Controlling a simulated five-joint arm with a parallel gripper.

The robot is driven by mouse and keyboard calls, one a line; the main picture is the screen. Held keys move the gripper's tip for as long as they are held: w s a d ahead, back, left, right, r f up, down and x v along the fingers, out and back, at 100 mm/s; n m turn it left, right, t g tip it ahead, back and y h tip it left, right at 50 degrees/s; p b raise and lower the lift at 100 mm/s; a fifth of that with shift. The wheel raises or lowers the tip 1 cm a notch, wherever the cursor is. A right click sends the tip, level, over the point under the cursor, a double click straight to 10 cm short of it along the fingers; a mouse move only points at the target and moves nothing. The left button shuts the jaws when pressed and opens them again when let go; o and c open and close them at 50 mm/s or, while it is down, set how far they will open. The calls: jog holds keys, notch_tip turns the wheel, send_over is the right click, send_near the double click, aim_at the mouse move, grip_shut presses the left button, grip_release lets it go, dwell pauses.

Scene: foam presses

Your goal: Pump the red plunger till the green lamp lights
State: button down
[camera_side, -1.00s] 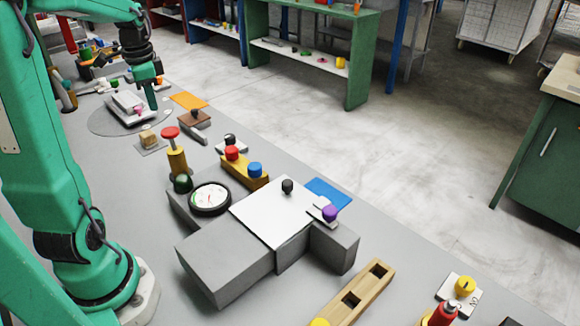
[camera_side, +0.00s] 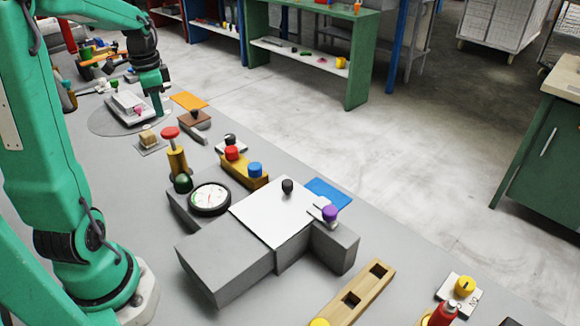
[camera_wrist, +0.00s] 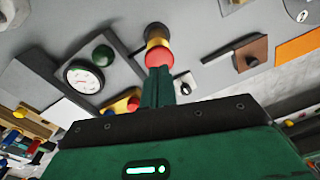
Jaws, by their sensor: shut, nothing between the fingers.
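The red plunger (camera_side: 170,132) has a round red cap on a stem above a yellow cylinder and stands raised at the left of the fixtures. It also shows in the wrist view (camera_wrist: 160,57), just beyond the fingertips. The green lamp (camera_side: 183,183) is a dark green dome in front of the plunger and looks unlit; in the wrist view the lamp (camera_wrist: 102,56) is dark too. My gripper (camera_side: 160,114) is shut and empty, pointing down. In the side view its tips are above and left of the red cap, apart from it. The wrist view shows the closed fingers (camera_wrist: 158,72) overlapping the cap's edge.
A round gauge (camera_side: 210,198) sits beside the lamp. A yellow block with red and blue buttons (camera_side: 244,172) stands to the right of the plunger. A small tan block (camera_side: 148,138) and a brown block (camera_side: 195,120) are near my gripper.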

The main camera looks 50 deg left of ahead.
aim_at(165, 132)
jog(key=shift+w+f, duration=0.2)
jog(key=shift+f, duration=1.9)
jog(key=shift+f, duration=0.2)
jog(key=shift+d+f, duration=0.1)
jog(key=shift+f, duration=1.85)
jog(key=shift+s+r, duration=0.1)
jog(key=s, duration=0.1)
jog(key=s+a+r, duration=0.1)
jog(key=shift+s, duration=0.35)
